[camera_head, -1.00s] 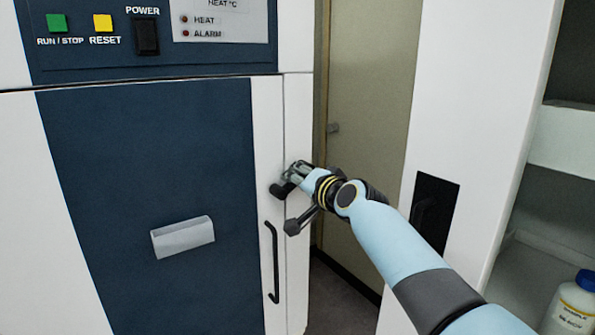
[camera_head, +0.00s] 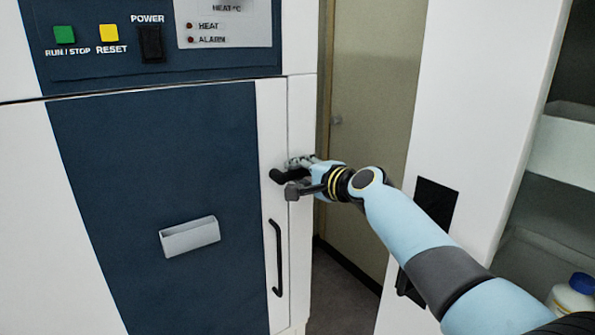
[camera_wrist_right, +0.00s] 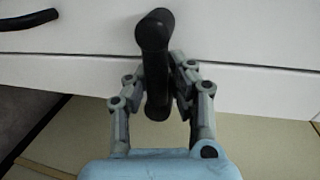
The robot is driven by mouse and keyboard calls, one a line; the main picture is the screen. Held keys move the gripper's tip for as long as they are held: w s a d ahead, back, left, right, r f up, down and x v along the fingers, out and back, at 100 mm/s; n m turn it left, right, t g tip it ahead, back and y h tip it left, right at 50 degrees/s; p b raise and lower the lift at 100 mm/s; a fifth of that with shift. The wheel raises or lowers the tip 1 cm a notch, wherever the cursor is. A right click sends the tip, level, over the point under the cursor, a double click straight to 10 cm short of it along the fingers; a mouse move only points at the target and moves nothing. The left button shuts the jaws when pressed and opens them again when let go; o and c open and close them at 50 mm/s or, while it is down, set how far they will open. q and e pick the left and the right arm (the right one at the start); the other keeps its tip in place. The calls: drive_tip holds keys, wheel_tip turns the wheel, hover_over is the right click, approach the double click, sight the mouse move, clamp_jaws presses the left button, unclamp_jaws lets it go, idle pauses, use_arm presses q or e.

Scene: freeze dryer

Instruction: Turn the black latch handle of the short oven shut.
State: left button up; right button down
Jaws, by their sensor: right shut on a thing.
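The short oven (camera_head: 160,200) is a white cabinet with a dark blue door panel, filling the left of the head view. My right gripper (camera_head: 294,177) comes in from the right and is shut on the latch handle. In the right wrist view, the handle (camera_wrist_right: 153,35) sits between the gripper's grey fingers (camera_wrist_right: 155,85), its knob end beyond them. My left gripper is not in view.
A black vertical pull handle (camera_head: 276,258) is below the latch, and a grey tray-like holder (camera_head: 190,237) is on the door. A white panel (camera_head: 480,100) stands at right, with shelves and a white bottle (camera_head: 572,297) beyond. A narrow gap separates oven and panel.

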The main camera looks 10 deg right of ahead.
drive_tip(key=shift+s+d+f, duration=0.1)
drive_tip(key=shift+d+f, duration=0.1)
drive_tip(key=shift+f, duration=0.15)
drive_tip(key=c, duration=1.6)
unclamp_jaws()
drive_tip(key=o, duration=0.4)
drive_tip(key=shift+d, duration=0.1)
drive_tip(key=shift+o, duration=0.2)
drive_tip(key=shift+d+r, duration=0.1)
drive_tip(key=shift+d, duration=0.2)
drive_tip(key=shift+a+r, duration=0.1)
drive_tip(key=shift+a, duration=0.1)
drive_tip(key=shift+s+d, duration=0.1)
drive_tip(key=shift+s, duration=0.3)
drive_tip(key=v, duration=1.1)
drive_tip(key=shift+d, duration=0.25)
